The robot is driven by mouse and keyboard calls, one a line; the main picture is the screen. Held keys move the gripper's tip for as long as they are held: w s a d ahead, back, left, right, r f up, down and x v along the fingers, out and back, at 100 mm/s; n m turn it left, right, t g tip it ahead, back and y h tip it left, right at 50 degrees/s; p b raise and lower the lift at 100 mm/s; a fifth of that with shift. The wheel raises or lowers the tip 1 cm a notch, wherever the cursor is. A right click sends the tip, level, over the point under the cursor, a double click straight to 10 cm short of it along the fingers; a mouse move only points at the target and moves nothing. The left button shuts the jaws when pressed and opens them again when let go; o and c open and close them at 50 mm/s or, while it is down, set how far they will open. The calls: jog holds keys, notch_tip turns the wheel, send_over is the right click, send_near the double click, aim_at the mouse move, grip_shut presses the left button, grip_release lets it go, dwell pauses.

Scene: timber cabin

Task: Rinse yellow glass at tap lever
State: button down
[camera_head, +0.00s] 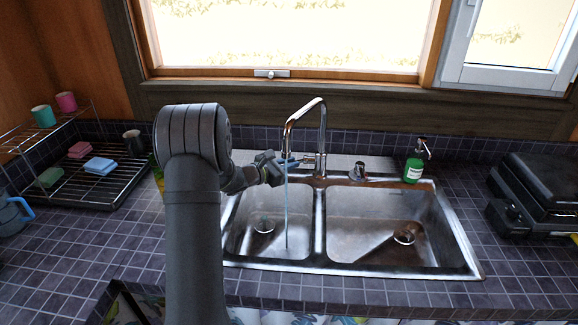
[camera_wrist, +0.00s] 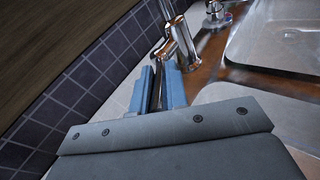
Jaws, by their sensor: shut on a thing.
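The chrome tap (camera_head: 322,140) stands behind the double sink, and a thin stream of water (camera_head: 286,215) falls from its spout into the left basin. My gripper (camera_head: 289,162) is beside the tap, left of its body. In the wrist view the blue fingers (camera_wrist: 164,88) are closed around a thin metallic bar, which appears to be the tap lever (camera_wrist: 156,90). The tap body (camera_wrist: 181,45) shows just beyond the fingertips. No yellow glass is clearly visible; a small yellow patch (camera_head: 159,188) shows beside my arm, too hidden to identify.
The sink's left basin (camera_head: 247,240) and right basin (camera_head: 365,222) look empty. A green soap bottle (camera_head: 413,170) stands behind right. A dark grill (camera_head: 540,190) is at far right. A wire rack (camera_head: 120,185) with sponges and cups is at left, near a blue-handled mug (camera_head: 12,218).

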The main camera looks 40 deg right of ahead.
jog(key=c, duration=1.4)
grip_release()
jog(key=shift+c, duration=0.2)
jog(key=a+r, duration=0.2)
jog(key=a, duration=1.5)
jog(key=shift+w+a+r, duration=0.15)
jog(key=shift+r, duration=0.05)
jog(key=d, duration=0.5)
jog(key=d+f, duration=0.1)
jog(key=d, duration=0.5)
jog(key=d+f, duration=0.1)
jog(key=d, duration=0.5)
jog(key=shift+d+f, duration=0.2)
jog(key=shift+f, duration=0.05)
